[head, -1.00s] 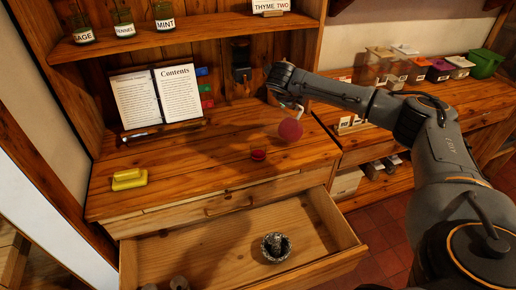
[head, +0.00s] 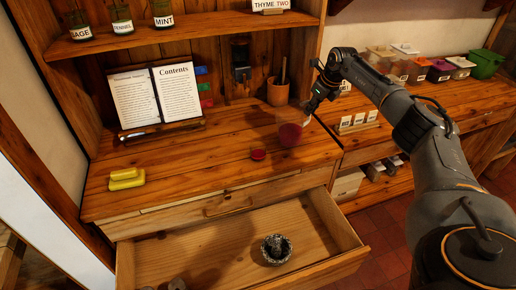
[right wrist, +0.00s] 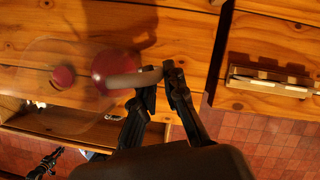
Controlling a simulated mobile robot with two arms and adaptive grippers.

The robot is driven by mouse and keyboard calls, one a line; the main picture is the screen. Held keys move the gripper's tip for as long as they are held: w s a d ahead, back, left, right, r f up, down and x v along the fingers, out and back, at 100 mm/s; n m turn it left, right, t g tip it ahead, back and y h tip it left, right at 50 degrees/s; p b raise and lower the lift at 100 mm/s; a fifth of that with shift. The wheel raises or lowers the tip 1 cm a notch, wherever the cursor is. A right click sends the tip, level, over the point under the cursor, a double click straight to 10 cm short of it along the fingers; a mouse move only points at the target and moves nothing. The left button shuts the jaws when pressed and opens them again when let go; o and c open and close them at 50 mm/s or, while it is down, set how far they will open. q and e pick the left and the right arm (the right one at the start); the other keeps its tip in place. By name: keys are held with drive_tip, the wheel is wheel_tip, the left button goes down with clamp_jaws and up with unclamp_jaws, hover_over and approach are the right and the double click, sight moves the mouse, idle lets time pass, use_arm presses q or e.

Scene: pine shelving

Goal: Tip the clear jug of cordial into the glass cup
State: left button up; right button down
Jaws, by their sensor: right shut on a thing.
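The clear jug (head: 290,134) with red cordial in its bottom is over the right side of the desk. My right gripper (head: 312,104) is shut on the jug's handle. In the right wrist view the pale handle (right wrist: 135,79) is between the fingers (right wrist: 162,78), and the clear body is hard to make out. A small red disc, apparently cordial in the glass cup (head: 258,154), is on the desk just left of the jug; the cup's clear walls hardly show. A dark shape at the lower left of the right wrist view looks like my left gripper (right wrist: 43,164); its jaws are unclear.
An open drawer (head: 190,250) with a mortar (head: 276,248) juts out below the desk. An open book (head: 156,93) and a wooden pot (head: 278,92) stand behind. The desk's middle is clear.

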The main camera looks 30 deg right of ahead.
drive_tip(key=shift+d+f+y+b, duration=0.25)
drive_tip(key=shift+f+y+b, duration=0.15)
drive_tip(key=shift+y, duration=0.1)
wheel_tip(320, 180, up, 5)
drive_tip(key=p, duration=0.4)
